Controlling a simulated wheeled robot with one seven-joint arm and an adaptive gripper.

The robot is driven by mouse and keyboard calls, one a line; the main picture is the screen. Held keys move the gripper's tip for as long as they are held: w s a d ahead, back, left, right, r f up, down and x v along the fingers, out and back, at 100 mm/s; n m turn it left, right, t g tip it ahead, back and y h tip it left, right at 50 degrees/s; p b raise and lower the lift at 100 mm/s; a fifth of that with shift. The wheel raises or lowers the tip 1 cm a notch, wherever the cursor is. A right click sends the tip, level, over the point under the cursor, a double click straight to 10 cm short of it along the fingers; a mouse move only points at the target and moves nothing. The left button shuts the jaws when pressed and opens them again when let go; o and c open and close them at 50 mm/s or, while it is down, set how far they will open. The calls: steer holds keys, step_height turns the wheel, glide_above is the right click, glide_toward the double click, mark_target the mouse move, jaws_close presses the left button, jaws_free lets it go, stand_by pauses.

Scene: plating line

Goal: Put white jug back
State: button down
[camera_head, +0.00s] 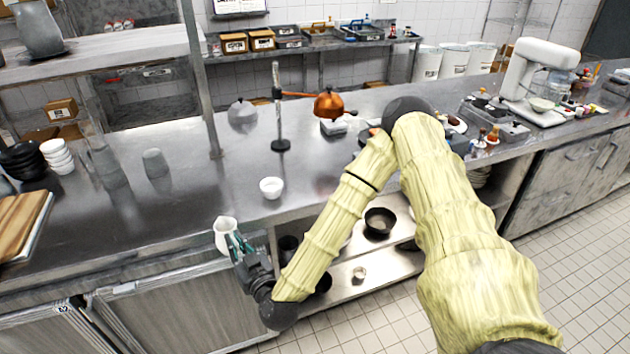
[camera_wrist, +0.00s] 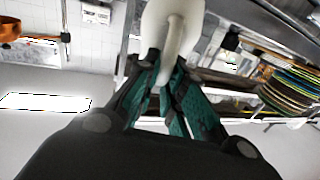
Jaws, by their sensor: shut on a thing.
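The white jug (camera_head: 226,233) is at the front edge of the steel counter in the head view, to the left of the small white bowl. My gripper (camera_head: 238,246) is shut on it, with green fingers against its near side. In the wrist view, the jug (camera_wrist: 172,30) shows at the top, with its handle between the fingers of my gripper (camera_wrist: 166,75). The jug looks roughly upright. Whether its base touches the counter is hidden.
A white bowl (camera_head: 271,187) stands on the counter (camera_head: 200,205). A grey cylinder (camera_head: 155,163), stacked white bowls (camera_head: 57,155) and wooden boards (camera_head: 22,222) are to the left. A stand (camera_head: 279,110) rises behind. Below is an open shelf (camera_head: 345,292) with bowls.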

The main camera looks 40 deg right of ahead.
steer(key=w+d+r+m+h+b, duration=0.1)
steer(key=d+r+h+b, duration=0.15)
steer(key=d+b, duration=0.75)
steer(key=d+r+m+h+b, duration=0.2)
steer(key=d+r+b, duration=0.15)
steer(key=d, duration=1.25)
steer(key=shift+g, duration=0.3)
steer(key=shift+w+d+f+p, duration=0.4)
steer(key=shift+w+d+f, duration=0.6)
steer(key=shift+w, duration=1.55)
steer(key=shift+w+d+f+p, duration=0.35)
steer(key=shift+w+d+f, duration=0.65)
steer(key=shift+w, duration=1.5)
steer(key=shift+w+d+f+p, duration=0.4)
steer(key=shift+w+d+f, duration=0.6)
steer(key=shift+w, duration=1.55)
steer(key=shift+d, duration=0.15)
steer(key=c, duration=1.5)
jaws_free()
steer(key=shift+r, duration=0.15)
